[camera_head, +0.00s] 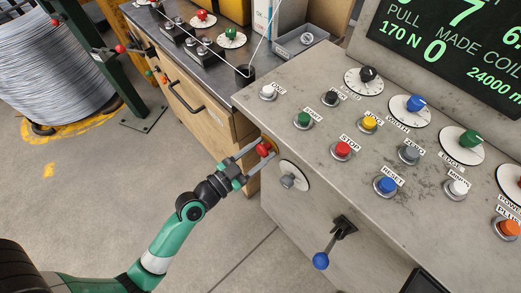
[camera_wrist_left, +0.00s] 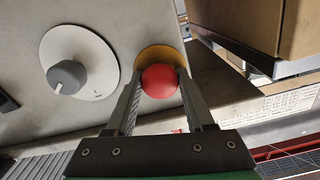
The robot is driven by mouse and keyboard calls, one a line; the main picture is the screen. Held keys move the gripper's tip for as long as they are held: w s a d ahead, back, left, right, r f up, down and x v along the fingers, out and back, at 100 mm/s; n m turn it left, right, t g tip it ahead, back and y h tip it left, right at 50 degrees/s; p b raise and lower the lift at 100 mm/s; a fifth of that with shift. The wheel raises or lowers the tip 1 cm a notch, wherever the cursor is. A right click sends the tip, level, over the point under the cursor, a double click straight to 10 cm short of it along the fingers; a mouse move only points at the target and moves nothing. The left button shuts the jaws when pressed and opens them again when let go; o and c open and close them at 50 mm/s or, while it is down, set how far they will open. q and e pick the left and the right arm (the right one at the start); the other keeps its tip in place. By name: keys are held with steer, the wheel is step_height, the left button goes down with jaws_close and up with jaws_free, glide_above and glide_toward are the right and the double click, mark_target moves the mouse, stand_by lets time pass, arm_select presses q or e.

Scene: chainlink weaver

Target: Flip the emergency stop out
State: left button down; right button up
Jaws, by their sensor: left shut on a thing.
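The emergency stop is a red round button (camera_head: 264,149) on a yellow round base on the side face of the grey console, near its left corner. In the left wrist view the red button (camera_wrist_left: 160,81) sits between my two fingers, with the yellow base (camera_wrist_left: 153,54) partly showing behind it. My left gripper (camera_head: 259,151) is shut on the button, one finger on each side. The fingers hide parts of the base. My right gripper is not in view.
A grey knob on a white dial (camera_head: 287,181) is right beside the button. A blue-tipped lever (camera_head: 321,260) sits lower right on the same face. A wooden cabinet (camera_head: 205,110) stands close on the left. Several buttons cover the console top.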

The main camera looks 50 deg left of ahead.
arm_select(q)
steer(key=shift+s, duration=0.15)
steer(key=shift+s+b, duration=0.3)
steer(key=shift+b, duration=0.1)
steer(key=shift+r, duration=0.1)
steer(key=c, duration=0.6)
jaws_free()
steer(key=shift+c, duration=0.2)
steer(key=o, duration=0.4)
steer(key=shift+s, duration=0.25)
steer(key=shift+w, duration=0.1)
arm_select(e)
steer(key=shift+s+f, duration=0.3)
